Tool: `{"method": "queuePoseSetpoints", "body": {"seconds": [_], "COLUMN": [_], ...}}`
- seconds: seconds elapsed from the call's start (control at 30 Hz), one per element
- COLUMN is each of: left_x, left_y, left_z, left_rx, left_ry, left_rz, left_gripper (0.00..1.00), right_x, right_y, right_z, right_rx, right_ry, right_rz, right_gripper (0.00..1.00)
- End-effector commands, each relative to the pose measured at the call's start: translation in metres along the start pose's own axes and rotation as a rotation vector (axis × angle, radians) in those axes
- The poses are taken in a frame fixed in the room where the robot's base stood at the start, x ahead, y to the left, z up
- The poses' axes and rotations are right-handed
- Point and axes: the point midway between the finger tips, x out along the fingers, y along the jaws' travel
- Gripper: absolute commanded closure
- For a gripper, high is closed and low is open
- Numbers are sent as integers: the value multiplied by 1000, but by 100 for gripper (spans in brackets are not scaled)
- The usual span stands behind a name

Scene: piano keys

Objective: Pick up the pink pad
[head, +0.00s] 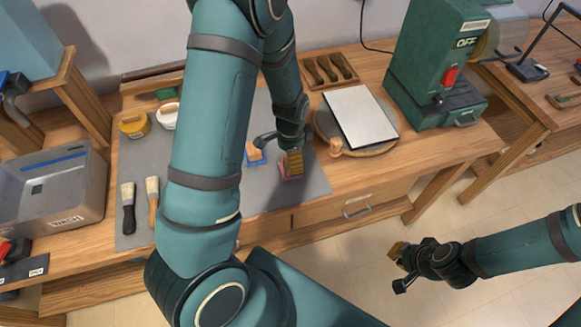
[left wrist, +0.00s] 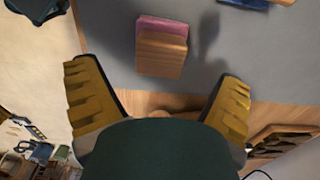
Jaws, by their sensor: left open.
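The pink pad (left wrist: 164,26) has a wooden block on its top and lies on the grey mat (left wrist: 215,60) in the left wrist view. In the head view a little of its pink (head: 284,176) shows beside my left gripper (head: 280,151), which hides the rest. My left gripper is open and empty above the bench; in the left wrist view its two yellow-padded fingers (left wrist: 158,78) are spread wide, with the pad beyond their tips. My right gripper (head: 398,269) is open and empty, out over the floor in front of the bench.
A blue pad with an orange top (head: 254,152) lies left of the pink one. A grey slab (head: 361,117) on a round board and a green machine (head: 432,70) stand right.

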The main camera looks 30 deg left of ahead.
Motion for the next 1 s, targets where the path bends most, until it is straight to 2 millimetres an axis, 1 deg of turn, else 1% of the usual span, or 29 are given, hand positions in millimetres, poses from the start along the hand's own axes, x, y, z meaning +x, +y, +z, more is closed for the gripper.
{"method": "queuePoseSetpoints", "body": {"seconds": [0.13, 0.3, 0.4, 0.5, 0.7, 0.77, 0.8, 0.87, 0.9, 0.93, 1.0], "left_x": [14, 40, 49, 52, 52, 52, 52, 52, 52, 52, 52], "left_y": [0, 0, 0, 0, 0, 0, 0, 0, 0, 0, 0], "left_z": [1, 0, 1, 0, 0, 0, 0, 0, 0, 0, 0], "left_rx": [-1, 0, -1, -1, -1, -1, -1, -1, -1, -1, -1], "left_ry": [-2, -1, -1, 1, 1, 1, 1, 1, 1, 1, 1], "left_rz": [3, 1, 1, 0, 0, 0, 0, 0, 0, 0, 0], "left_gripper": [6, 6, 6, 6, 6, 26, 40, 61, 75, 78, 78], "right_x": [2, 6, 7, 7, 6, 6, 6, 6, 6, 6, 6], "right_y": [1, 2, 2, 2, 2, 2, 2, 2, 2, 2, 2], "right_z": [0, 1, 2, 2, 2, 2, 2, 2, 2, 2, 2], "right_rx": [0, -1, -1, -1, -1, -2, -1, -1, -1, -1, -1], "right_ry": [0, -1, -3, -4, -4, -4, -4, -4, -4, -4, -4], "right_rz": [0, 1, 0, 0, 0, 0, 0, 0, 0, 0, 0], "right_gripper": [100, 100, 100, 100, 100, 100, 100, 100, 100, 100, 100]}}
